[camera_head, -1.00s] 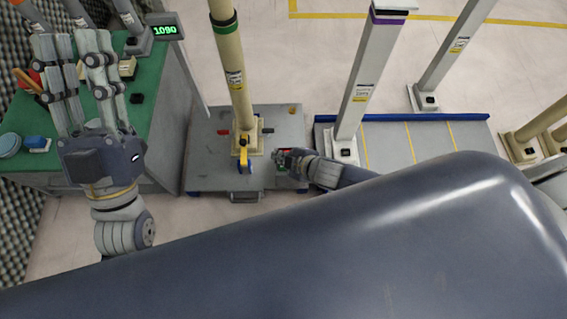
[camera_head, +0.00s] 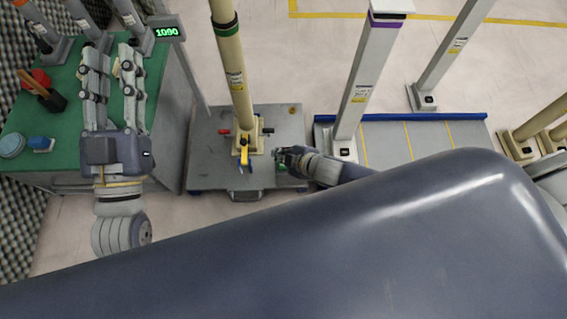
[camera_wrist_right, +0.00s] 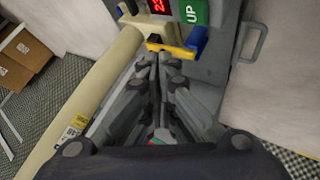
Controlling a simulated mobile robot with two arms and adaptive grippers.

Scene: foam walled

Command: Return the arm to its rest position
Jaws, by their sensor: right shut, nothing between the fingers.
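My left gripper (camera_head: 113,52) is over the green bench at the left of the head view. Its fingers point away, stand apart and hold nothing visible. My right gripper (camera_head: 281,157) is small in the head view, at the front right of the grey platform (camera_head: 205,170). In the right wrist view my right gripper (camera_wrist_right: 156,58) is shut with its fingers together and empty. Its tips lie just below a yellow and blue bar in the picture; I cannot tell whether they touch it.
A beige post (camera_head: 232,75) stands on the platform, and a grey post (camera_head: 360,80) stands to its right. A green UP label (camera_wrist_right: 195,13) is beside a red display (camera_wrist_right: 159,6). Open floor lies behind.

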